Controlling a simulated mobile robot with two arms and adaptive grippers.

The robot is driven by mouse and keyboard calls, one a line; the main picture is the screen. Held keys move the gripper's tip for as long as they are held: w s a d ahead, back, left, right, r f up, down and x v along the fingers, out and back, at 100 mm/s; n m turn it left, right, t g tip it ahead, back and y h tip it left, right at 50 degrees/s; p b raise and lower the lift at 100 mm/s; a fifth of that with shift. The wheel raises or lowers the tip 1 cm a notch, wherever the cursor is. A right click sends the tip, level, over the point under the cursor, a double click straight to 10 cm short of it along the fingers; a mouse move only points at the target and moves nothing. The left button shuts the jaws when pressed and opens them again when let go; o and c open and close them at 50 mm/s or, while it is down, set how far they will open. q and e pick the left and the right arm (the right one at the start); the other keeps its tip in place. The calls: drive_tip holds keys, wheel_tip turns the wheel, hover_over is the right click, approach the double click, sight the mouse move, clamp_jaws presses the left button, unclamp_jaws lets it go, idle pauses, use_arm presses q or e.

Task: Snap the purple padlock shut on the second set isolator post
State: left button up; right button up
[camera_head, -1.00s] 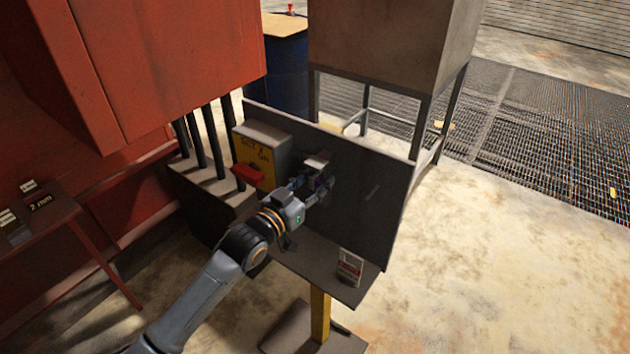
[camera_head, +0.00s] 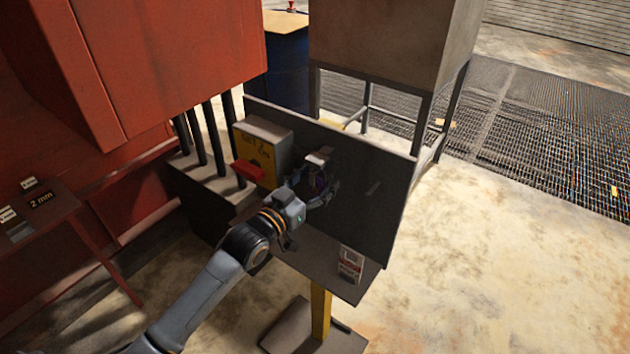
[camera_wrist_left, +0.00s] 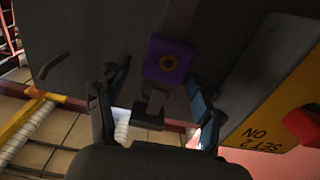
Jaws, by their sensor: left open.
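The purple padlock (camera_wrist_left: 166,58) is between the spread fingers of my left gripper (camera_wrist_left: 157,78) in the left wrist view, with visible gaps on both sides. In the head view the padlock (camera_head: 320,183) is a small purple patch, partly hidden by my left gripper (camera_head: 319,190), in front of the dark panel (camera_head: 375,190). A small pale-topped fitting (camera_head: 319,157) stands out from the panel just above the padlock. A yellow box (camera_wrist_left: 275,110) reads "SET 2 ON", upside down in the wrist view. Whether the shackle is closed is too dark to tell.
The yellow box (camera_head: 258,152) with a red handle (camera_head: 249,171) is left of my gripper. A red-and-white labelled item (camera_head: 350,266) stands on the shelf (camera_head: 318,262) below. A red cabinet (camera_head: 170,60) overhangs at the left. Open floor lies right.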

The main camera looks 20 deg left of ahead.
use_arm(q)
drive_tip(key=shift+s, duration=0.15)
drive_tip(key=v, duration=1.1)
drive_tip(key=shift+s+a, duration=0.15)
drive_tip(key=shift+s, duration=0.2)
drive_tip(key=shift+r, duration=0.1)
